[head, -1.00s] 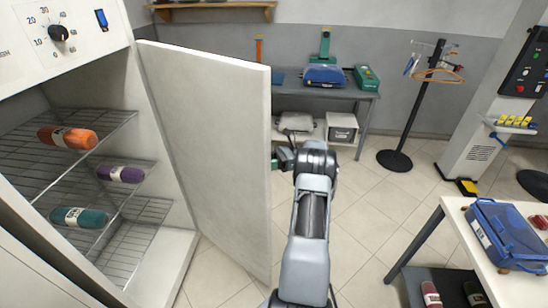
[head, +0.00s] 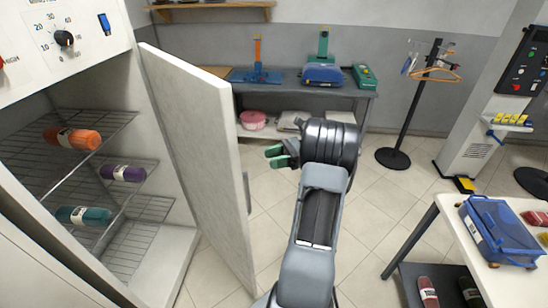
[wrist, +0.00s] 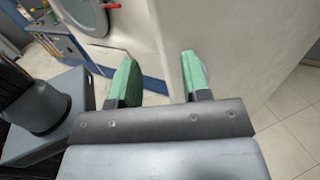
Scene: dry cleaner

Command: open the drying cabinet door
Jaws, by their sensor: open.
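The drying cabinet door (head: 200,160) stands swung wide open in the head view, its edge toward me and a dark handle on its right face. The cabinet (head: 165,250) is at the left, its wire shelves exposed. My gripper (head: 277,156) is to the right of the door's free edge, apart from it, with green fingertips. In the wrist view my gripper (wrist: 160,82) is open and empty. A pale panel (wrist: 225,50), apparently the door, fills the area behind the right finger.
Rolled bundles in orange (head: 72,138), purple (head: 122,172) and teal (head: 84,215) lie on the shelves. A workbench (head: 345,86) stands at the back, a coat stand (head: 430,100) right of it. A white table (head: 465,215) with a blue case (head: 498,232) is at lower right. Floor between is clear.

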